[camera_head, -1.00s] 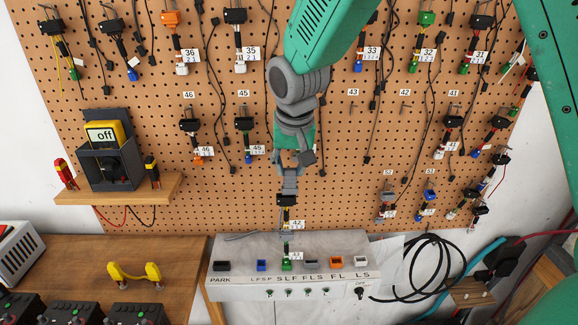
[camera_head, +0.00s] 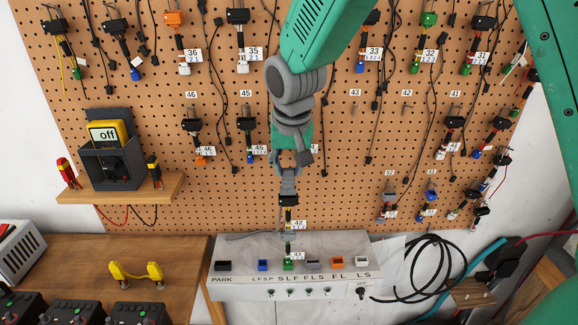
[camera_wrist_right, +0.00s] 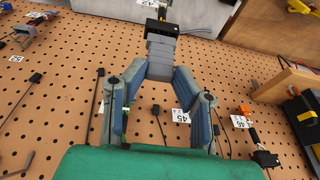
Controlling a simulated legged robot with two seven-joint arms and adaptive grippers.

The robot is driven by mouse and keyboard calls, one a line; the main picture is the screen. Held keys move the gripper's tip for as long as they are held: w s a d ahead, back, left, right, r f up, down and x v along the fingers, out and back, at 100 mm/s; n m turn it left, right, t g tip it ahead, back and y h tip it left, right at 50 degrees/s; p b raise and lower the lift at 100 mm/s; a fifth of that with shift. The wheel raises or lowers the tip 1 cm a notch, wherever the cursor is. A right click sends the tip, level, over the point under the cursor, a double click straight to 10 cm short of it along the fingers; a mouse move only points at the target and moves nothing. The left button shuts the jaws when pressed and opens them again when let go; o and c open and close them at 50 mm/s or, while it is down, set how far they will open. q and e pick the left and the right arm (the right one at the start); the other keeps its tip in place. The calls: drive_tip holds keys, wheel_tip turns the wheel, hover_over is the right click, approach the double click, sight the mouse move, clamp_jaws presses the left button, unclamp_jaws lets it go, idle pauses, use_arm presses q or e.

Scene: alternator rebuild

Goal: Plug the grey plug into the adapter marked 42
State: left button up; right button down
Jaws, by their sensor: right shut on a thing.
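The black head also shows beyond the fingertips in the right wrist view (camera_wrist_right: 162,26). A grey connector (camera_head: 312,265), which may be the grey plug, sits in the box's row, right of the green one (camera_head: 288,265). Whether the adapter's lower end touches the box is unclear. My left gripper is not in view.
The white box (camera_head: 235,288) also carries black, blue, orange and white connectors. Adapters and leads hang over the pegboard (camera_head: 330,205); the peg by label 42 (camera_head: 407,107) is bare. A black cable coil (camera_head: 430,265) lies to the right of the box.

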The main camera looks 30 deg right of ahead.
drive_tip(key=shift+a, duration=0.1)
drive_tip(key=shift+d+f, duration=0.2)
drive_tip(key=shift+f, duration=0.05)
idle(0.4)
drive_tip(key=shift+f, duration=0.4)
idle(0.9)
drive_tip(key=c, duration=1.2)
unclamp_jaws()
drive_tip(key=v, duration=1.1)
drive_tip(key=shift+r, duration=0.4)
drive_tip(key=shift+s+a, duration=0.15)
